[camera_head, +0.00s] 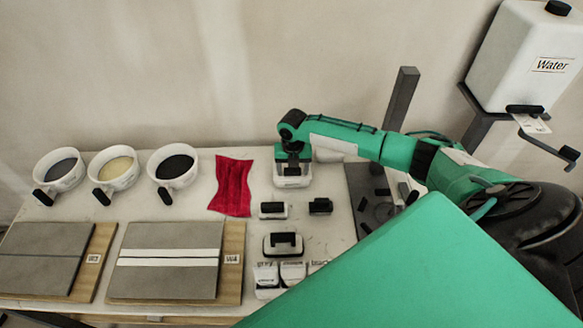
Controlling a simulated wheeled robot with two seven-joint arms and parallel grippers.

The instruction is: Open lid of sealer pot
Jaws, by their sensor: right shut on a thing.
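My right gripper (293,165) points down at the back middle of the white table. It is shut on the lid of a small white pot (292,182) with a dark label on its front, which I take for the sealer pot. The gripper hides most of the lid and its grip, and I cannot tell whether lid and pot are apart. My left gripper is not in view.
Several small white items with black handles, one a float (270,249), lie in front of the pot. A red cloth (233,184) lies left. Three bowls, including a black-filled one (175,165), stand behind tile boards (231,261). A water tank (525,55) stands right.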

